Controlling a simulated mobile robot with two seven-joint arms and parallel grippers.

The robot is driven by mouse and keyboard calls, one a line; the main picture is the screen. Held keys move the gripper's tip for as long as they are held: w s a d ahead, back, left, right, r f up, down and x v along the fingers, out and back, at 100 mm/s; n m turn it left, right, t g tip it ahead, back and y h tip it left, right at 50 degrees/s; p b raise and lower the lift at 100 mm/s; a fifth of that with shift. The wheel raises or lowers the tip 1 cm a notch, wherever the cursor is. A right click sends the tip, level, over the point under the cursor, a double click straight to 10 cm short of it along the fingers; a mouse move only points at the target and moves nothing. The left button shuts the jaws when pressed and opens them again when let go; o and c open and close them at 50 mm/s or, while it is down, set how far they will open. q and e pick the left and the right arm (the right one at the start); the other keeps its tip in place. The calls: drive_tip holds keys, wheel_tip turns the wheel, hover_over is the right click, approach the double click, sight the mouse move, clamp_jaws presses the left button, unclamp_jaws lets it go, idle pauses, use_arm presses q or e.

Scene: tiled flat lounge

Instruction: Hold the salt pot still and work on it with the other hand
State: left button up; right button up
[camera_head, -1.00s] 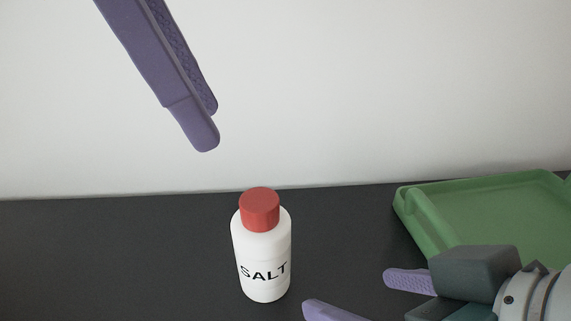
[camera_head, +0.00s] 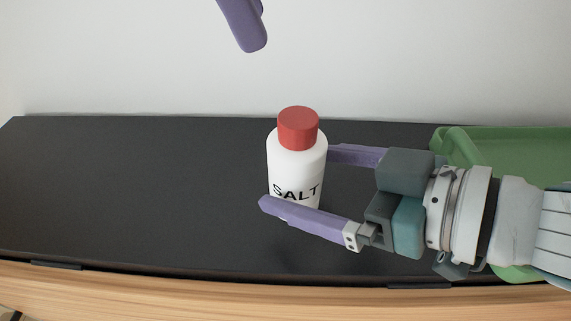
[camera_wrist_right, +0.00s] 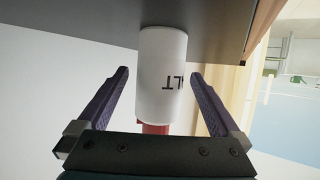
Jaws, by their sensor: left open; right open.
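The salt pot (camera_head: 296,166), white with a red cap (camera_head: 298,128) and the word SALT, stands upright on the dark counter. My right gripper (camera_head: 296,178) is open, with one purple finger in front of the pot and the other behind it. In the right wrist view the pot (camera_wrist_right: 161,75) is between the two open fingers (camera_wrist_right: 160,88), with a gap on both sides. My left gripper (camera_head: 250,45) is above and left of the cap, clear of the pot. Only its finger ends show at the top edge.
A green tray (camera_head: 455,140) lies at the right of the dark counter (camera_head: 130,190), partly hidden behind my right arm. The counter left of the pot is bare. A pale wall (camera_head: 120,60) stands behind, and a wooden front edge (camera_head: 150,290) runs along the near side.

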drive_tip(key=x, duration=0.5)
drive_tip(key=shift+a, duration=0.1)
drive_tip(key=c, duration=1.5)
idle(0.4)
